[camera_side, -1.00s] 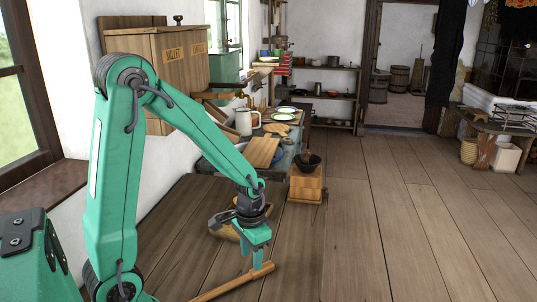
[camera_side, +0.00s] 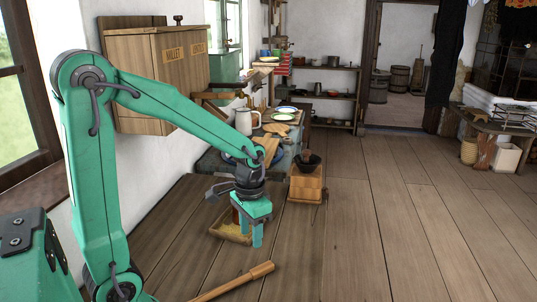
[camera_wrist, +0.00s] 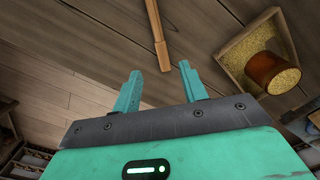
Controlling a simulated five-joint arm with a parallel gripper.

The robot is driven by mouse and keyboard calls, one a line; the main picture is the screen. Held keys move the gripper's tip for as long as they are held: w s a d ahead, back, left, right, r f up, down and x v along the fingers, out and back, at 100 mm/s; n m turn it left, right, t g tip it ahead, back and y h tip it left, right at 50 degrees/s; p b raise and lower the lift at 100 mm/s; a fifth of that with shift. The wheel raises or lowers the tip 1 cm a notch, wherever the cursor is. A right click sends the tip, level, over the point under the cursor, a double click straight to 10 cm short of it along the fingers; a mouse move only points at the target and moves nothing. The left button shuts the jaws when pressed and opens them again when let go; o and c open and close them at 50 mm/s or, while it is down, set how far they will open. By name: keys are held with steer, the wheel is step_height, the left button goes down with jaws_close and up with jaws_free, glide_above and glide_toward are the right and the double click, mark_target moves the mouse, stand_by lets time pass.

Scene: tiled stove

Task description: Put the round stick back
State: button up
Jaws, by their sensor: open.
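The round wooden stick (camera_side: 235,283) lies on the wooden boards near the bottom of the side view, with its thicker end at the right. In the wrist view the stick (camera_wrist: 155,30) runs down from the top edge, and its end is near the gap between my fingers. My gripper (camera_side: 252,236) is open and empty, pointing down above the boards, beyond the stick and apart from it. Both fingers show in the wrist view (camera_wrist: 159,70). The stick's other end is cut off in both views.
A shallow wooden tray (camera_side: 229,233) stands just behind my gripper; in the wrist view it holds a brown cup (camera_wrist: 272,72) of yellow grain. A wooden box (camera_side: 307,188) with a dark bowl (camera_side: 308,163) stands farther back. The boards to the right are clear.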

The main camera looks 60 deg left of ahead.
steer(key=shift+r, duration=0.1)
steer(key=s+d+r+t, duration=0.2)
steer(key=s+r+t, duration=0.1)
steer(key=s+r, duration=0.1)
steer(key=s+d+r+t, duration=0.2)
steer(key=s+r, duration=0.2)
steer(key=r, duration=0.3)
steer(key=shift+s+d+r+t, duration=0.2)
steer(key=shift+s+d+t, duration=0.05)
steer(key=shift+d+t, duration=0.15)
